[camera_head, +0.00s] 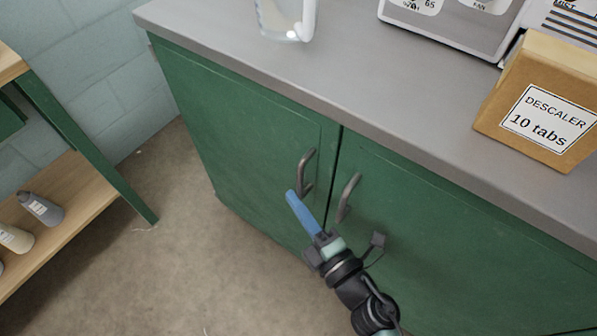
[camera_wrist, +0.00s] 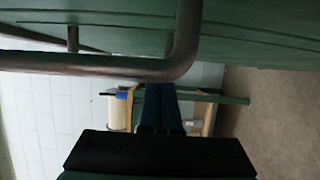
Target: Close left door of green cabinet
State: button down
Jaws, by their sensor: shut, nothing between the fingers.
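The green cabinet (camera_head: 440,232) stands under a grey countertop. Its left door (camera_head: 235,130) looks flush or nearly flush with the front, with a dark narrow seam beside the right door (camera_head: 425,215). The left door has a curved metal handle (camera_head: 307,172); the right door has a similar handle (camera_head: 347,198). My gripper (camera_head: 293,197) is shut and empty, its blue fingers pointing up-left in front of the left door, just below its handle. In the wrist view, a handle bar (camera_wrist: 100,66) crosses close in front of the blue fingers (camera_wrist: 160,103). Whether they touch it is unclear.
On the countertop (camera_head: 350,75) stand a clear jug (camera_head: 285,18), a machine (camera_head: 455,22) and a descaler box (camera_head: 540,105). A wooden shelf (camera_head: 75,190) with bottles (camera_head: 40,208) stands at the left. Bare floor (camera_head: 175,235) lies between shelf and cabinet.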

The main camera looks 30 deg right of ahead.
aim_at(313, 200)
jog(key=d, duration=0.1)
jog(key=d+m+h, duration=0.1)
jog(key=d, duration=0.1)
jog(key=shift+s+h, duration=0.3)
jog(key=shift+s, duration=0.05)
jog(key=s+a+n+y+p, duration=0.1)
jog(key=s+a, duration=0.1)
jog(key=s, duration=1)
jog(key=shift+s+a+y, duration=0.15)
jog(key=shift+a+y, duration=0.15)
